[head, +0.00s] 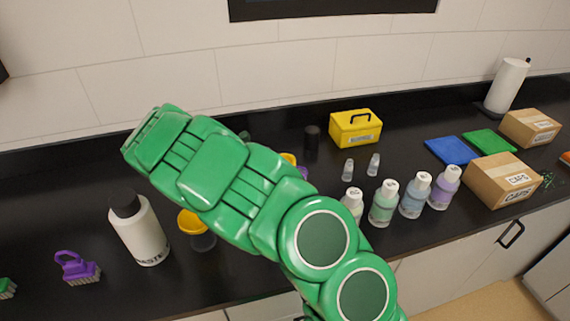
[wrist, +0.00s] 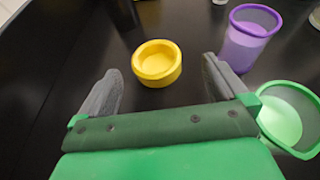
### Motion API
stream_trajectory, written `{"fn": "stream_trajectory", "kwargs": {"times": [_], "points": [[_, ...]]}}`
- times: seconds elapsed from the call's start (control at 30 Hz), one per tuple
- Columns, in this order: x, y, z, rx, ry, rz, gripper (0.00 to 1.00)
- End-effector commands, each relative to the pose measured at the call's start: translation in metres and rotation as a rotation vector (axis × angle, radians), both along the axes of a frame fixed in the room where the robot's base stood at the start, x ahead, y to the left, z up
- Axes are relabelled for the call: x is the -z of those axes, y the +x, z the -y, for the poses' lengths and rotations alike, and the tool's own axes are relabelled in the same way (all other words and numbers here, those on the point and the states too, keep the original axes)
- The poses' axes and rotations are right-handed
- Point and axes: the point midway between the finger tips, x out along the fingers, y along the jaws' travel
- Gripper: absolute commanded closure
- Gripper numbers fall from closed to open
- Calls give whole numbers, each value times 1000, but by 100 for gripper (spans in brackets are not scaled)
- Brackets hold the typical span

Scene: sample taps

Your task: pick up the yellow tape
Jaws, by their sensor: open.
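The yellow tape (wrist: 157,63) is a short round roll lying flat on the black counter in the wrist view. It lies just beyond and between the fingertips of my gripper (wrist: 160,68). The gripper is open, with a finger to either side and nothing held. I cannot see the fingers touching the tape. In the head view my green arm hides the gripper and the tape cannot be made out for certain; a small yellow edge shows behind the arm, beside a bit of purple.
A purple cup (wrist: 250,35) and a green cup (wrist: 287,115) stand close to the right finger. In the head view, a white bottle (head: 139,232), purple brush (head: 77,266) and yellow cup (head: 192,222) are at left. A yellow box (head: 355,128) and several bottles are right.

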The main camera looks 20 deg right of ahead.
Motion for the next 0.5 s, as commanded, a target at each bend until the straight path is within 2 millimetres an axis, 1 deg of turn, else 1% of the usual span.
{"fn": "stream_trajectory", "kwargs": {"times": [0.03,0.17,0.27,0.5], "points": [[2,0,4,2,0,-1,0],[5,2,9,2,0,-1,0],[9,5,17,3,-1,-1,0],[23,14,44,4,-1,-1,0]]}}
